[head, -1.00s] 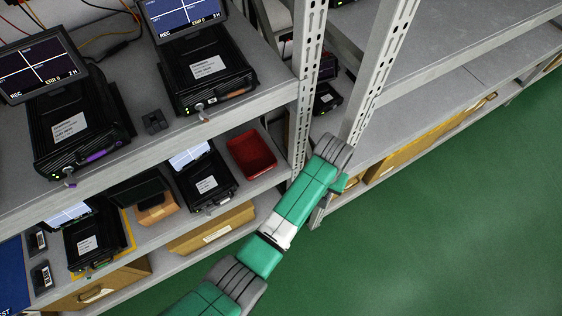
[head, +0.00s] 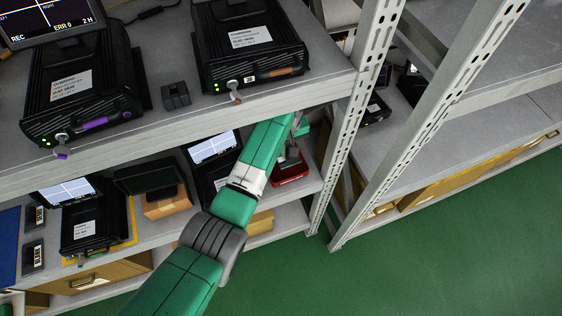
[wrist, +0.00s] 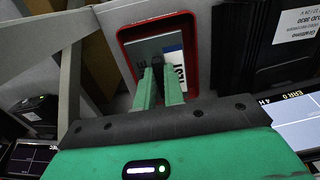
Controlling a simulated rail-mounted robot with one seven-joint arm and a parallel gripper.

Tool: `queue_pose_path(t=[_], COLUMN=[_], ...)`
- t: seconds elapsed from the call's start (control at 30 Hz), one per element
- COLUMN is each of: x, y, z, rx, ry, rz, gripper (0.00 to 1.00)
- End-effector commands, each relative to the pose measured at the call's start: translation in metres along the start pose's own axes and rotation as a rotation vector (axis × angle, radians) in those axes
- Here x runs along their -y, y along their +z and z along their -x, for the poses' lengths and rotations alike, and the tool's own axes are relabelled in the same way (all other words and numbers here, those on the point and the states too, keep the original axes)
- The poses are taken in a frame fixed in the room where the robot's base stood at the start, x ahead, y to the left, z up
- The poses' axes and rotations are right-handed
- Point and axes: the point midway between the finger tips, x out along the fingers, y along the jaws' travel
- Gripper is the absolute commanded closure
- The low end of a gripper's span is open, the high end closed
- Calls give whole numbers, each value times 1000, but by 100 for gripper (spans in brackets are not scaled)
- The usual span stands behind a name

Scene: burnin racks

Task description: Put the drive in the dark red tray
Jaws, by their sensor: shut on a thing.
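The dark red tray (head: 293,181) sits on the lower shelf, partly hidden by my arm in the head view. In the wrist view, its red rim (wrist: 191,45) surrounds the drive (wrist: 145,49), a flat grey piece with a white and blue label. My gripper (wrist: 159,76) is shut on the drive's dark near end and points into the tray. The drive lies over or inside the tray; whether it touches the tray floor cannot be told. In the head view the fingertips are largely hidden below the upper shelf edge.
A black recorder unit (head: 203,178) with a lit screen stands left of the tray. A perforated rack post (head: 345,135) rises close on the right. The upper shelf edge (head: 200,115) runs above my arm. Green floor (head: 430,250) is clear at the lower right.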

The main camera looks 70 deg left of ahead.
Motion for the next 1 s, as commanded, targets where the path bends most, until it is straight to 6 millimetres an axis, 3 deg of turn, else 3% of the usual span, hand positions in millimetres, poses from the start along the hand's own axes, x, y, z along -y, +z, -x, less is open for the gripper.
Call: queue_pose_path(t=[0.03, 0.1, 0.27, 0.5, 0.9, 0.93, 1.0], x=[1, 1, 0, 0, 0, 0, 0], y=[0, 0, 0, 0, 0, 0, 0], z=[-18, -30, -34, -80, -84, -84, -84], rx=[0, 0, -1, -1, -1, -1, -1], ry=[-2, -2, 0, -1, 0, 0, 1], rz=[0, -1, -1, -2, -2, -2, -2], gripper=[100, 100, 100, 100, 100, 88, 74])
